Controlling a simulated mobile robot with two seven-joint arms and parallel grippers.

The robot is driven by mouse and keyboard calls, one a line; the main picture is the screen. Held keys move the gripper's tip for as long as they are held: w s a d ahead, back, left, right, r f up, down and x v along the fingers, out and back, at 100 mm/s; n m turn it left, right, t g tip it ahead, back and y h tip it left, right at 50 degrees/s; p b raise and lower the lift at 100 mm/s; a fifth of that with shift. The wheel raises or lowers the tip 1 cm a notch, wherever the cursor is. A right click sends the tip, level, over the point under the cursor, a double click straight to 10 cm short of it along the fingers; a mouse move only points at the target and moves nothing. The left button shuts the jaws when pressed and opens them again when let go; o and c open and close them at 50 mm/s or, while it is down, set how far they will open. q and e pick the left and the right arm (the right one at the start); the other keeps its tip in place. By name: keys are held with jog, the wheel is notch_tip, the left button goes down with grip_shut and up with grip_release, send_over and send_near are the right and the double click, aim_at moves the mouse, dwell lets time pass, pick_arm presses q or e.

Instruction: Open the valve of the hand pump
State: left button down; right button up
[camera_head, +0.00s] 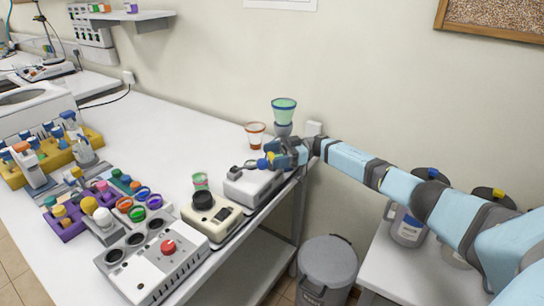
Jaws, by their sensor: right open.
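My right arm comes in from the right, and its gripper (283,156) is over the far right corner of the bench. It is at a small cluster of blue, yellow and dark parts (264,163), which may be the hand pump with its valve. The cluster is small and partly covered by the gripper, so I cannot make out the valve or whether the fingers touch it. The gripper is open. A green funnel (284,104) on a grey stem stands just behind the gripper. My left gripper is not in view.
A clear cup with orange-brown liquid (256,136) stands behind the cluster. A white-grey device (252,186) is below it, and a beige device with a black knob (212,216) is nearer. A grey bin (327,268) stands on the floor. The bench's back middle is clear.

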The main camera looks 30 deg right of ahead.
pick_arm(q)
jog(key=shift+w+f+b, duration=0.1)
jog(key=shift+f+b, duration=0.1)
jog(key=shift+b, duration=0.65)
pick_arm(e)
jog(key=v, duration=1.3)
